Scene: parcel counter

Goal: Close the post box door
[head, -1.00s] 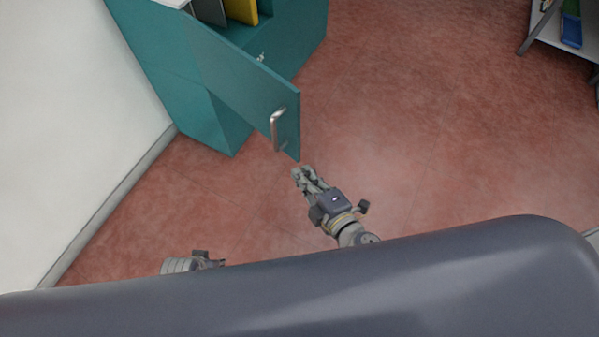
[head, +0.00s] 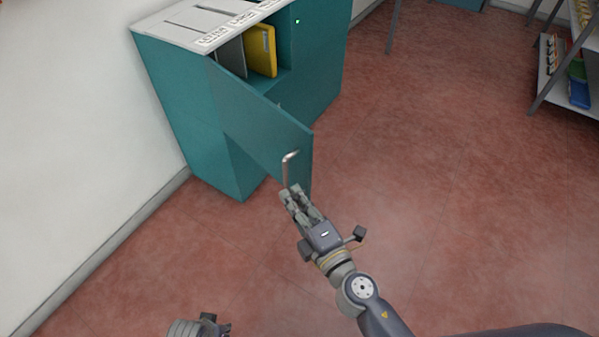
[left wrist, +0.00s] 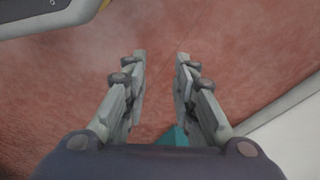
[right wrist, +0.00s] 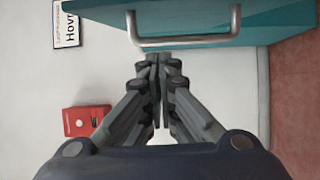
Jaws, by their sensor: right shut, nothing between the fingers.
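The teal post box (head: 185,100) stands against the white wall in the head view. Its door (head: 262,125) is swung open, showing dark and yellow items inside. The silver door handle (head: 288,165) is near the door's free edge. My right gripper (head: 290,192) is shut and empty, its fingertips at or very near the lower part of the handle. In the right wrist view the handle (right wrist: 185,41) lies just beyond the closed fingertips; contact cannot be told. My left gripper (left wrist: 158,55) is open and empty above the floor, mostly cut off in the head view.
A shelf rack (head: 570,80) with goods stands at the far right. The red floor (head: 440,200) between is clear. A red box (right wrist: 87,120) and a sign (right wrist: 72,22) are on the wall in the right wrist view.

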